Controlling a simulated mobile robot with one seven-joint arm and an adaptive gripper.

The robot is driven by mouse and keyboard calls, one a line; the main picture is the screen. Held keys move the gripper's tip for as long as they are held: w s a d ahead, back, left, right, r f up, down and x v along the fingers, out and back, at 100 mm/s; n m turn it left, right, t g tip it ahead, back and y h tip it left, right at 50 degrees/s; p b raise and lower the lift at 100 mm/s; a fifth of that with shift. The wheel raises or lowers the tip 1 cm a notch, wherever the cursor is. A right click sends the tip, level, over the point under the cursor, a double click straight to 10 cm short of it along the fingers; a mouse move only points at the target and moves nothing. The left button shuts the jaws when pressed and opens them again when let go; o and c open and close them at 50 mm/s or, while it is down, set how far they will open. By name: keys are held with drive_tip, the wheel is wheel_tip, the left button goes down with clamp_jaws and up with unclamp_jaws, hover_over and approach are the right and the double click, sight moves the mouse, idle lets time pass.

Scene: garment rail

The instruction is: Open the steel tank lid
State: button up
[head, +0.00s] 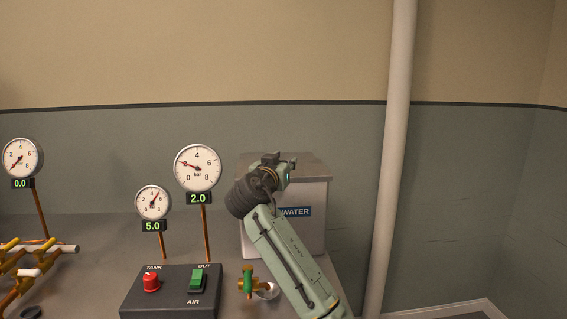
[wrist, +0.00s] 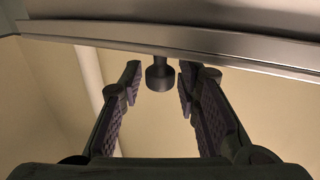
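The steel tank (head: 312,236), a grey box marked WATER, stands on the bench behind my arm in the head view. Its flat steel lid (head: 312,170) lies shut on top. In the wrist view the lid's metal edge (wrist: 210,50) crosses the top of the picture. A dark round knob (wrist: 159,76) projects from that edge. My gripper (wrist: 158,92) is open, with one finger on each side of the knob. Gaps show on both sides, narrower on the right. In the head view my gripper (head: 280,165) is at the lid, and my arm hides part of the tank's front.
A black AIR box (head: 175,300) with a red knob and green switch sits left of my arm. A brass valve (head: 248,283) is close beside my arm. Gauges (head: 198,168) stand on thin pipes to the left. A pale vertical pipe (head: 393,150) runs right of the tank.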

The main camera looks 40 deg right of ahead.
clamp_jaws()
idle(0.4)
drive_tip(key=shift+w, duration=0.1)
drive_tip(key=shift+w+r, duration=0.2)
drive_tip(key=shift+r, duration=0.05)
drive_tip(key=shift+w+d+r+b, duration=0.2)
drive_tip(key=shift+w+b, duration=0.05)
drive_tip(key=shift+w, duration=0.15)
drive_tip(key=shift+w+d+r+b, duration=0.2)
drive_tip(key=shift+w+b, duration=0.05)
drive_tip(key=shift+w, duration=0.15)
drive_tip(key=shift+w+d, duration=0.4)
drive_tip(key=shift+w, duration=0.05)
drive_tip(key=shift+w+d+f+b, duration=0.25)
drive_tip(key=shift+d+f+b, duration=0.05)
drive_tip(key=shift+f, duration=0.15)
drive_tip(key=shift+o, duration=1.5)
unclamp_jaws()
drive_tip(key=shift+f, duration=0.2)
